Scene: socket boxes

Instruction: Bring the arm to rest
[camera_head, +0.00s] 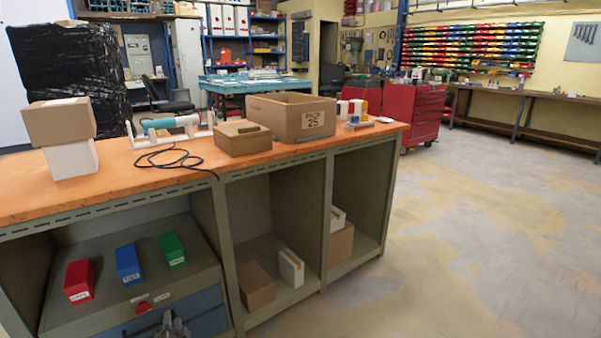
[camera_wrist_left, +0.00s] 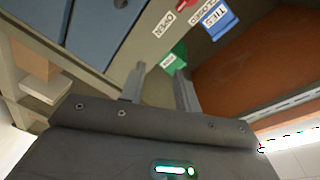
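My left gripper (camera_head: 172,325) shows at the bottom edge of the head view, in front of the workbench's lower drawer unit. In the left wrist view my left gripper (camera_wrist_left: 160,82) has its two fingers apart with nothing between them. A red box (camera_head: 79,281), a blue box (camera_head: 128,264) and a green box (camera_head: 172,250) stand in a row on the shelf above the drawers. The wrist view shows the blue box (camera_wrist_left: 217,20) and the green box (camera_wrist_left: 174,58) beyond the fingertips. My right gripper is in neither view.
The workbench's orange top (camera_head: 110,180) holds a labelled cardboard box (camera_head: 290,117), a smaller box (camera_head: 243,138) and a cable. A red knob (camera_head: 143,306) sits on the unit's front above blue drawers (camera_head: 190,313). Boxes stand in the other compartments. The floor (camera_head: 480,230) at right is clear.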

